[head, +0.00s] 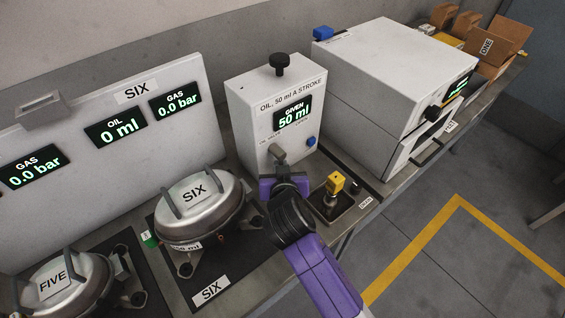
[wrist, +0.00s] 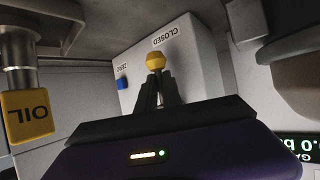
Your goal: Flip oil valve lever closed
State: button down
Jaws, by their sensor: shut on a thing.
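The oil dispenser (head: 251,125) is a white box with a black knob on top and a display reading GIVEN 50 ml. In the wrist view its white face (wrist: 190,68) carries a CLOSED label beside the valve lever's yellow knob (wrist: 155,61). My gripper (wrist: 158,90) is shut on the lever just below that knob. In the head view my gripper (head: 281,168) is at the lower front of the dispenser, by a grey cylindrical part (head: 277,152). My gripper hides most of the lever there.
A yellow OIL coupling (head: 335,183) stands right of my gripper and shows close by in the wrist view (wrist: 27,115). A large white machine (head: 375,85) stands to the right. The dispenser's blue button (head: 311,141) is nearby.

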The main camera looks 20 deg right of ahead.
jog(key=shift+s+f, duration=0.25)
jog(key=shift+f, duration=0.35)
jog(key=c, duration=1.5)
grip_release()
jog(key=shift+o, duration=0.3)
jog(key=shift+r, duration=0.2)
jog(key=shift+r, duration=0.15)
jog(key=b+v, duration=0.1)
jog(key=v, duration=0.6)
jog(key=shift+s+r, duration=0.2)
jog(key=shift+s, duration=0.05)
jog(key=shift+a, duration=0.1)
